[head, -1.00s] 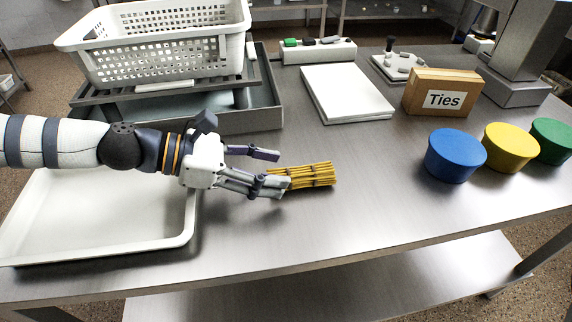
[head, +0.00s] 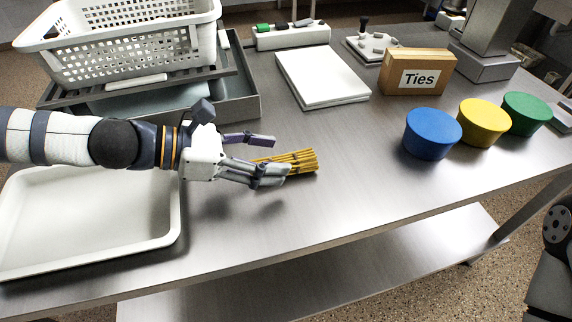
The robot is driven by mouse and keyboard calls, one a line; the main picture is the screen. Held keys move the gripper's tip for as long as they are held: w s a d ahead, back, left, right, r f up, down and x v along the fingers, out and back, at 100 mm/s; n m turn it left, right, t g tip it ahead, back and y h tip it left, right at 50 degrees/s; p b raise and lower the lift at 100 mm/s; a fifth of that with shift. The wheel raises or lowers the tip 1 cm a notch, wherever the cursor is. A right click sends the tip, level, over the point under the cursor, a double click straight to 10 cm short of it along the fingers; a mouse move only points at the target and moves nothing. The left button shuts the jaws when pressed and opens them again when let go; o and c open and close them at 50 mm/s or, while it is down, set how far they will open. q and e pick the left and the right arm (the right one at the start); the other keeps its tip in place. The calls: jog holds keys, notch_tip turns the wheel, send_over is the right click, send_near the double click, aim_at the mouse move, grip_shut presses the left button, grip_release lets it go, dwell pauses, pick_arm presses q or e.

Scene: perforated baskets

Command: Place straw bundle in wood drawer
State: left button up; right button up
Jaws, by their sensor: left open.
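The straw bundle (head: 301,160) is a short yellow bundle with dark bands, lying on the steel table. My left gripper (head: 273,157) is open at the bundle's left end. Its upper purple finger is on the far side and its lower grey fingers are on the near side, covering part of the bundle. I cannot tell whether they touch it. A wooden box labelled "Ties" (head: 444,62), which looks like the wood drawer, stands at the back right. It appears closed. My right gripper is out of view.
A white tray (head: 172,215) lies under my left arm. A white perforated basket (head: 130,46) sits on a rack in a grey bin (head: 250,108). A white board (head: 322,75) lies mid-table. Blue (head: 432,135), yellow (head: 483,123) and green (head: 525,114) tubs stand right. The front middle is clear.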

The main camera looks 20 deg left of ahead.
aim_at(294, 156)
pick_arm(q)
jog(key=b+x, duration=0.1)
jog(key=x, duration=0.1)
jog(key=b+x, duration=0.1)
jog(key=x, duration=0.2)
jog(key=shift+w+d+f+b, duration=0.2)
jog(key=shift+f+b, duration=0.1)
jog(key=shift+f, duration=0.1)
jog(key=shift+w+d, duration=0.2)
jog(key=shift+w, duration=0.05)
jog(key=shift+r, duration=0.25)
jog(key=c, duration=1)
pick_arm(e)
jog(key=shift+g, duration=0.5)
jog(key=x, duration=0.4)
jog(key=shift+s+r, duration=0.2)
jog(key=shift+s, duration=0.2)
pick_arm(q)
jog(key=shift+r, duration=0.1)
jog(key=shift+c, duration=0.2)
